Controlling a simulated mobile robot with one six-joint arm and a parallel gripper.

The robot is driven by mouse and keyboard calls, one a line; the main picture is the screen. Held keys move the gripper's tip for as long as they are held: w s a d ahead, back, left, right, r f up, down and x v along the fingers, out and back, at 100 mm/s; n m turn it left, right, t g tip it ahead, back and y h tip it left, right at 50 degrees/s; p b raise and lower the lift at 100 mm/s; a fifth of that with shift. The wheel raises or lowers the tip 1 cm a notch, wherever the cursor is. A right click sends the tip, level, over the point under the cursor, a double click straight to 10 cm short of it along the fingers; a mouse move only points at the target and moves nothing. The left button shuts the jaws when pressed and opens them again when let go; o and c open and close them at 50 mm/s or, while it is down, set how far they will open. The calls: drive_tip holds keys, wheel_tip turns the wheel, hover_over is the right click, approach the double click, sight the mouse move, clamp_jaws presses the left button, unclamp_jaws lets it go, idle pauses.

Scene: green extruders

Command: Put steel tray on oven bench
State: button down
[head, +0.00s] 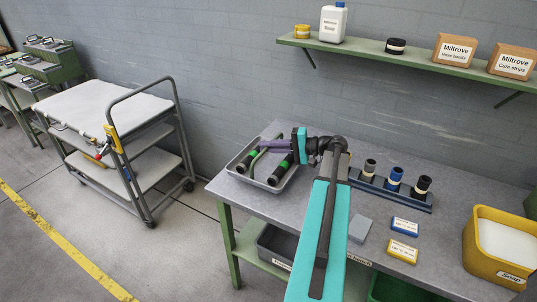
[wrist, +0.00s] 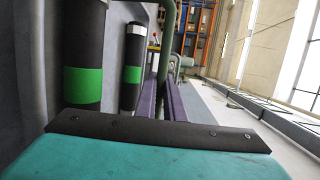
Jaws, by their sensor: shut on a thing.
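The steel tray (head: 253,183) is a shallow grey tray at the left end of the grey workbench (head: 225,187). Black cylinders with green bands (head: 282,170) lie in it, and they show large in the wrist view (wrist: 83,85). A thin grey-green bar (head: 256,160) rises over the tray like a handle. My gripper (head: 263,146) reaches over the tray from the right, with its purple fingers shut around this bar. I cannot tell whether the tray rests on the bench or hangs just above it. I cannot tell which surface is the oven bench.
A grey trolley (head: 110,100) stands to the left, with open floor around it. Green benches with devices (head: 50,68) are at the far left. A rack with dark cylinders (head: 392,190), small boxes (head: 405,226) and a yellow bin (head: 500,245) occupy the bench's right side. A wall shelf (head: 400,55) hangs behind.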

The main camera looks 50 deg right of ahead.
sight(269, 165)
drive_tip(key=shift+f+b, duration=0.55)
drive_tip(key=shift+f, duration=0.9)
drive_tip(key=shift+f, duration=0.15)
drive_tip(key=c, duration=1.8)
unclamp_jaws()
drive_tip(key=shift+c, duration=0.2)
drive_tip(key=shift+s, duration=0.15)
drive_tip(key=b+v, duration=0.3)
drive_tip(key=v, duration=0.9)
